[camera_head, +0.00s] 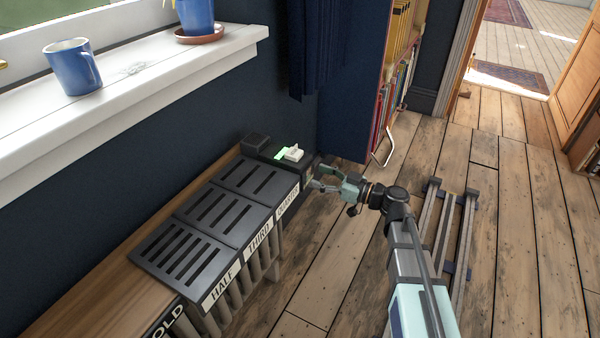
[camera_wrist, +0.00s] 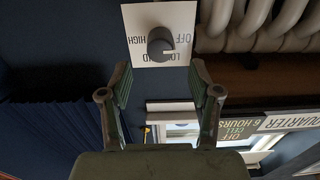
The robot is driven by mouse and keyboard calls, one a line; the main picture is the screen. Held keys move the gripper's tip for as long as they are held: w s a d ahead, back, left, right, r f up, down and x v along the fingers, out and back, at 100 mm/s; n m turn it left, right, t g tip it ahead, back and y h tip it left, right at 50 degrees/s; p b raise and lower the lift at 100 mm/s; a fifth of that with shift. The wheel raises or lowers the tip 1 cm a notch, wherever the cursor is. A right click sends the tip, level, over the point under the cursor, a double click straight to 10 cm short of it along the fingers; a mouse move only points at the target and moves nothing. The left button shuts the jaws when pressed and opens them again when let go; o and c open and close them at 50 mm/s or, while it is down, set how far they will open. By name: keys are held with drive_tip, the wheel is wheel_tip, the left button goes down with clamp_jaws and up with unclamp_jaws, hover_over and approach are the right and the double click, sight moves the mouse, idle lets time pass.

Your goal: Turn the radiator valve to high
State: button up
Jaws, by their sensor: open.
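The radiator valve is a dark round knob (camera_wrist: 160,46) on a white square plate (camera_wrist: 135,20), in the upper middle of the wrist view. The plate reads OFF on the right, HIGH on the left, and words partly hidden, seemingly LOW and MID, below the knob. A pale mark on the knob points right, toward the OFF side. My gripper (camera_wrist: 160,76) is open and empty, its two fingers apart, with the knob beyond and between the tips; no contact shows. In the head view my gripper (camera_head: 322,182) is beside the radiator's far end; the knob cannot be made out there.
Pale radiator columns (camera_wrist: 255,22) run close at upper right in the wrist view. Dark slotted panels (camera_head: 215,210) labelled HALF, THIRD and QUARTER top the radiator shelf. A bookcase (camera_head: 395,80) stands beyond my gripper. A slatted wooden rack (camera_head: 447,230) lies right; floor between is clear.

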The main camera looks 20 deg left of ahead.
drive_tip(key=a, duration=0.2)
drive_tip(key=a+b, duration=0.1)
drive_tip(key=a, duration=0.1)
drive_tip(key=w+a, duration=0.1)
drive_tip(key=a, duration=0.2)
drive_tip(key=shift+w, duration=0.1)
drive_tip(key=c, duration=1.1)
